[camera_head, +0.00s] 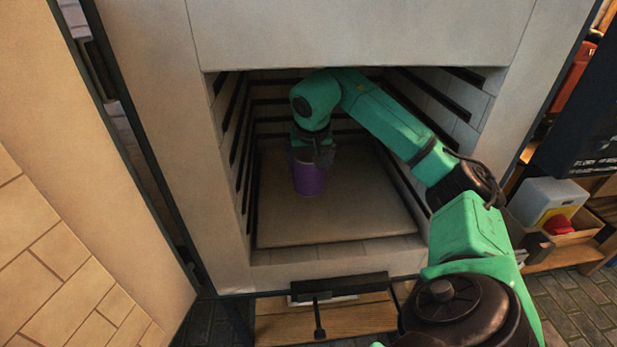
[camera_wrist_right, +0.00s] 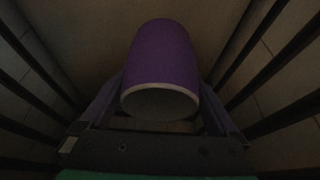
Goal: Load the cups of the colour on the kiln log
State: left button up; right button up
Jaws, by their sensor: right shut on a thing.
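A purple cup (camera_head: 309,180) is inside the kiln, at or just above the kiln shelf (camera_head: 335,215); I cannot tell whether it touches. My right gripper (camera_head: 312,158) is shut on the cup near its top. In the right wrist view the purple cup (camera_wrist_right: 163,65) shows its side and pale rim, between the two fingers of the right gripper (camera_wrist_right: 160,105). My left gripper is not in view. No kiln log shows in these frames.
The kiln opening (camera_head: 232,260) frames my right arm, with dark ribs along the side walls close by. The shelf is bare in front and to the right of the cup. An open door (camera_head: 60,200) stands at left. A wooden rack with containers (camera_head: 545,205) is at right.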

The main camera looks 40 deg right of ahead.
aim_at(309, 183)
jog(key=f, duration=0.2)
jog(key=f+b, duration=0.1)
jog(key=f, duration=0.3)
jog(key=shift+w+d+f, duration=0.2)
jog(key=shift+w+d, duration=0.05)
jog(key=shift+w, duration=0.1)
jog(key=shift+w+d+f, duration=0.1)
jog(key=shift+w+f, duration=0.05)
jog(key=shift+f, duration=0.1)
jog(key=shift+w+f, duration=0.1)
jog(key=o, duration=1.3)
jog(key=shift+f, duration=0.1)
jog(key=shift+c, duration=0.2)
